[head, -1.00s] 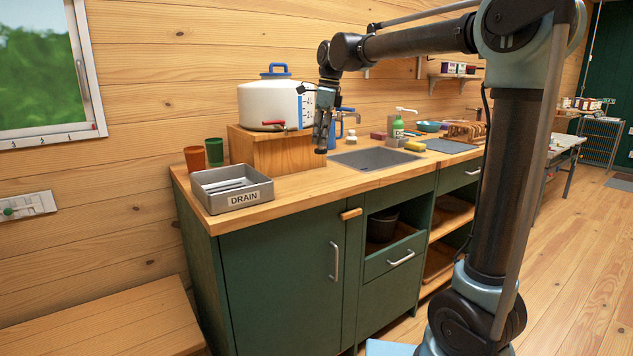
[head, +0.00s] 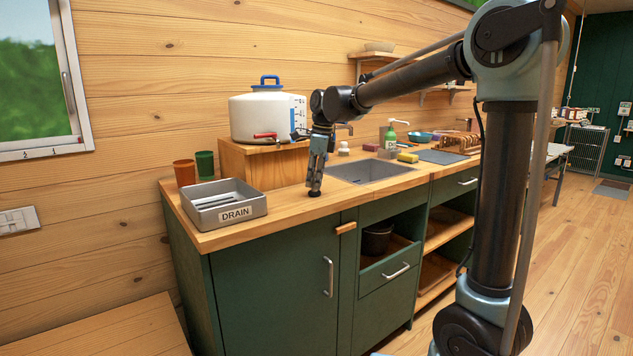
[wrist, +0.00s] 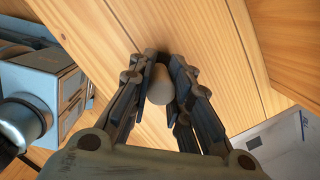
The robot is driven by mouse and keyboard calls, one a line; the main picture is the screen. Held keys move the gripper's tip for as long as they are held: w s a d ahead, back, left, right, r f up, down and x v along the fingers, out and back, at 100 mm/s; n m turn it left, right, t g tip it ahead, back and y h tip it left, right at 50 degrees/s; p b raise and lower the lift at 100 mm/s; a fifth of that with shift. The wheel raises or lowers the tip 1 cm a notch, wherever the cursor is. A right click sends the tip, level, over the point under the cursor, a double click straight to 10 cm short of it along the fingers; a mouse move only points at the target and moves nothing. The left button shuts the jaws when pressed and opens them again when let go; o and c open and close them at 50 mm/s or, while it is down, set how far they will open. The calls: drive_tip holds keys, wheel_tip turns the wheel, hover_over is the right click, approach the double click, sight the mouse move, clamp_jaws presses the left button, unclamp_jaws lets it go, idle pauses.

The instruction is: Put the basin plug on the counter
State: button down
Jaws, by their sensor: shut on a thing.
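My gripper (head: 316,182) points down over the wooden counter (head: 285,205), left of the grey sink basin (head: 372,170). Its fingertips are low, at or just above the counter top; I cannot tell if the held thing touches it. In the wrist view my gripper (wrist: 162,92) is shut on a small grey-tan rounded piece, which I take as the basin plug (wrist: 158,86). Bare wood lies beneath it. In the head view the plug is too small and dark to make out clearly.
A grey tray marked DRAIN (head: 228,213) stands at the left of the counter, with orange (head: 184,172) and green (head: 205,164) cups behind. A white water container (head: 262,116) sits on a wooden box (head: 240,160). A green bottle (head: 391,139) and yellow sponge (head: 408,158) stand behind the sink.

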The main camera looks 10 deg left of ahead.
sight(320, 192)
drive_tip(key=c, duration=1.5)
unclamp_jaws()
drive_tip(key=r, duration=0.4)
drive_tip(key=d+r, duration=0.1)
drive_tip(key=r, duration=0.3)
drive_tip(key=d+r, duration=0.1)
drive_tip(key=r, duration=0.3)
drive_tip(key=s+d+f+n, duration=0.3)
drive_tip(key=d, duration=0.5)
drive_tip(key=s+d+f+n+t, duration=0.15)
drive_tip(key=d+f, duration=0.25)
drive_tip(key=d, duration=0.4)
drive_tip(key=s+d+f+n, duration=0.3)
drive_tip(key=d, duration=0.5)
drive_tip(key=s+d+f+n, duration=0.3)
drive_tip(key=s+d+f, duration=0.2)
drive_tip(key=f, duration=0.2)
drive_tip(key=s+d+f+n+h, duration=0.1)
drive_tip(key=s+d+f+n, duration=0.2)
drive_tip(key=s+d+f, duration=0.2)
drive_tip(key=s+d+f+n+t, duration=0.1)
drive_tip(key=s+d+f+n, duration=0.2)
drive_tip(key=f, duration=0.6)
drive_tip(key=shift+s+d+f+n+h, duration=0.15)
drive_tip(key=shift+s+d+n+h, duration=0.05)
drive_tip(key=shift+s+d, duration=0.6)
drive_tip(key=shift+s+d+f+n+h, duration=0.1)
drive_tip(key=shift+s+d+n+h, duration=0.1)
drive_tip(key=shift+s+d, duration=0.55)
